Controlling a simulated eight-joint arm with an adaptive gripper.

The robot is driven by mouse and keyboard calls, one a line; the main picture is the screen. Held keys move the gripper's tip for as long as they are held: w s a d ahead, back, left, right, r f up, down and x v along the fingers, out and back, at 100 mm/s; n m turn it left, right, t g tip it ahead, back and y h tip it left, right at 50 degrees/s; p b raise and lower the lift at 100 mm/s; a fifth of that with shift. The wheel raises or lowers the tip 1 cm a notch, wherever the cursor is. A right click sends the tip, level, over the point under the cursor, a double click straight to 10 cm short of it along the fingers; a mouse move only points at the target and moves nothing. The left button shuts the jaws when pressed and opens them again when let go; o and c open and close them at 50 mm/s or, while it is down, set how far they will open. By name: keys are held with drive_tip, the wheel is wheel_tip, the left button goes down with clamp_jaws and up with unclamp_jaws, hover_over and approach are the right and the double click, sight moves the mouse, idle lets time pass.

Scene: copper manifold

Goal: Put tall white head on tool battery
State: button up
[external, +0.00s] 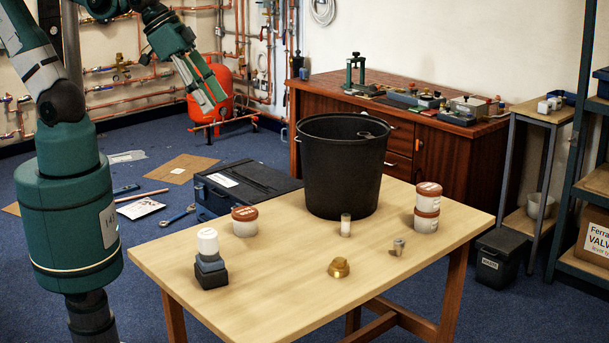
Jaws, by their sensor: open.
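A dark tool battery (211,277) with a blue-grey upper part stands at the near left of the table. A white rounded cylinder (207,241), which looks like the white head, sits upright on top of it. A slimmer whitish cylinder (345,225) stands upright near the table's middle, in front of the black bucket; I cannot tell for sure which of the two is the tall white head. My gripper (212,95) is open and empty, high at the upper left, well apart from both cylinders and the battery.
A large black bucket (341,170) stands at the table's back. A brown-lidded tub (244,222) is at left, and two stacked tubs (427,208) are at right. A brass fitting (339,267) and a small metal fitting (398,246) lie nearer. The table's front (270,300) is clear.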

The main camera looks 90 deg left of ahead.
drive_tip(key=s+a+r+t, duration=0.1)
drive_tip(key=s+a+r, duration=0.1)
drive_tip(key=a, duration=0.4)
drive_tip(key=shift+s+r+y, duration=0.25)
drive_tip(key=shift+s+y, duration=0.05)
drive_tip(key=shift+a, duration=0.1)
idle(0.9)
